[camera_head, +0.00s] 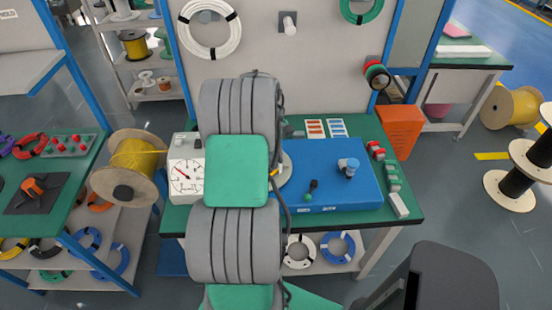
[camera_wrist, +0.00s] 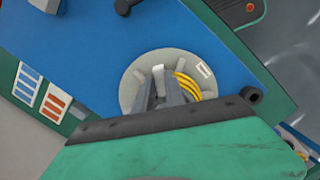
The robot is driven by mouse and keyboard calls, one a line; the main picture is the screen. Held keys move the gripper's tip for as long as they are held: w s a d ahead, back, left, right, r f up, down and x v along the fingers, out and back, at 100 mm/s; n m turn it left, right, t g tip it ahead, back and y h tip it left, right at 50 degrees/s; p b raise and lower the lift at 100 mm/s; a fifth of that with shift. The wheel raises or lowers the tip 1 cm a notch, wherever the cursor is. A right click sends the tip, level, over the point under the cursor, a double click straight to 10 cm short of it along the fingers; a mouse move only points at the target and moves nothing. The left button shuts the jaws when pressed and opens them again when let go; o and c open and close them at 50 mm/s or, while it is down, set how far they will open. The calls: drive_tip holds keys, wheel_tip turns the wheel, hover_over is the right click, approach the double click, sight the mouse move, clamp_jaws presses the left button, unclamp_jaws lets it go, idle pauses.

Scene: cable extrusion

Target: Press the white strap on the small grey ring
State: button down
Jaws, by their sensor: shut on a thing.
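A light grey round piece (camera_wrist: 133,88), which looks like the grey ring, lies on the blue panel in the wrist view. Its edge also shows beside my arm in the head view (camera_head: 287,169). A short curve of yellow cable (camera_wrist: 187,85) lies on it. A small upright white piece (camera_wrist: 158,73), which looks like the white strap, stands at my fingertips. My gripper (camera_wrist: 159,91) is over the round piece and shut on this white piece. My gripper's body hides the near part of the ring. In the head view my arm hides the gripper.
A white gauge box (camera_head: 185,168) stands left. A yellow cable spool (camera_head: 130,168) is further left.

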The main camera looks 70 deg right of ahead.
drive_tip(key=shift+f, duration=0.1)
drive_tip(key=c, duration=1.3)
unclamp_jaws()
wheel_tip(320, 180, up, 8)
drive_tip(key=p, duration=0.6)
